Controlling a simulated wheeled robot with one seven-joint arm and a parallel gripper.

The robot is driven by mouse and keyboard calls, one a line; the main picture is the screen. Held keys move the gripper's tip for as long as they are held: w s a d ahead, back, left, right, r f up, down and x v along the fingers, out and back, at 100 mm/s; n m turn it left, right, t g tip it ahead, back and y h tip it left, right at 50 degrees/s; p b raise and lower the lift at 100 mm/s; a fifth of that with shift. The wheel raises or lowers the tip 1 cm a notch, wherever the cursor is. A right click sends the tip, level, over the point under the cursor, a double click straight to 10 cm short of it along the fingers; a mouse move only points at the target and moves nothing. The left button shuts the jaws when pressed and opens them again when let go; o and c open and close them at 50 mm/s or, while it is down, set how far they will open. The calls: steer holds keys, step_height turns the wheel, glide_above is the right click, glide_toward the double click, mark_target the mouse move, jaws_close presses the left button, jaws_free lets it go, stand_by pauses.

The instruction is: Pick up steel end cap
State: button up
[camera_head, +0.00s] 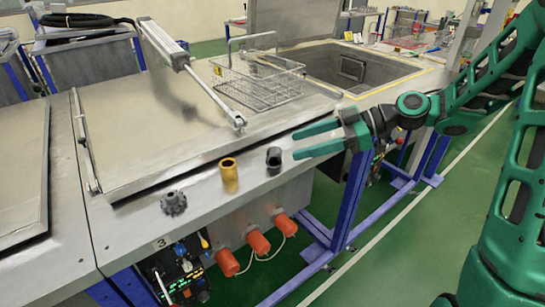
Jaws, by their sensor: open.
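Three small parts stand in a row along the front edge of the metal bench. A grey, notched round part (174,203) is at the left, a brass-coloured hollow sleeve (229,176) is in the middle, and a dark cylindrical piece (274,161) is at the right. I cannot tell for sure which is the steel end cap; the grey notched part looks the most like one. My gripper (297,143) has two green fingers spread apart, pointing left. It is empty, close to the right of the dark piece in the picture and farther from the grey part.
A wire basket (256,80) stands on the bench beside an open tank (352,70). A large flat lid (150,120) with a pneumatic cylinder (163,44) lies behind the parts. Orange plugs (258,242) and a control panel (180,275) sit below the bench edge.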

mark_target(273, 151)
steer(key=shift+x, duration=4.15)
steer(key=shift+w+f, duration=0.1)
steer(key=shift+w, duration=0.05)
steer(key=shift+d, duration=0.1)
steer(key=c, duration=1.4)
jaws_close()
